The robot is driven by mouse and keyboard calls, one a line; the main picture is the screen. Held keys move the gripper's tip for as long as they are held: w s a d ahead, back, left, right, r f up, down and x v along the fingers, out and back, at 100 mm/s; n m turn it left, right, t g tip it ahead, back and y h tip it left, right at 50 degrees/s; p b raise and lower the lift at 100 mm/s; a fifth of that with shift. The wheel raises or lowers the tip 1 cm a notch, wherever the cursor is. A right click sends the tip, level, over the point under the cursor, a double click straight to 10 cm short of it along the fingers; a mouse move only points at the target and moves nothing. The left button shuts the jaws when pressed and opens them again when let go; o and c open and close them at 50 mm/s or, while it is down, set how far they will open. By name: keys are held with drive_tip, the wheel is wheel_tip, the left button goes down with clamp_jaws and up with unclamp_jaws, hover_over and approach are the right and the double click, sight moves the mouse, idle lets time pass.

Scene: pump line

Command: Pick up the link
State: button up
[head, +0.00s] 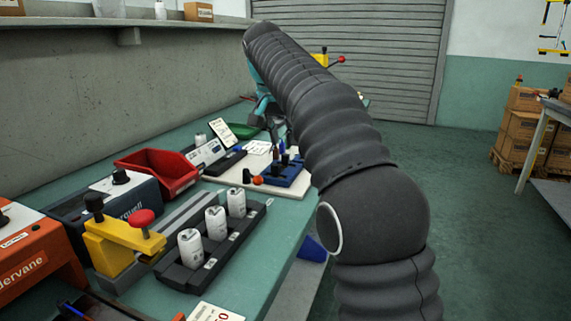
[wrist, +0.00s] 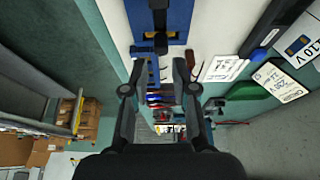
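My gripper (wrist: 158,78) is open in the wrist view, with its two dark fingers apart and no object clearly held between them. In the head view my dark arm hides most of it. A blue fixture (wrist: 178,14) with black posts lies just beyond the fingertips, on a pale board. A small yellow-brown piece (wrist: 172,36) shows on the fixture; I cannot tell whether it is the link. The fixture (head: 284,178) also shows in the head view, partly behind my arm. No link can be made out for certain.
A red bin (head: 158,172), a black rack with white cylinders (head: 217,223) and a yellow clamp (head: 112,243) with a red knob stand on the teal bench. A green dish (head: 242,130) and cards (head: 222,133) lie farther back.

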sight(286, 155)
drive_tip(key=shift+b+x, duration=0.65)
drive_tip(key=shift+x, duration=2.9)
drive_tip(key=shift+w+r, duration=0.1)
drive_tip(key=shift+w, duration=0.05)
clamp_jaws()
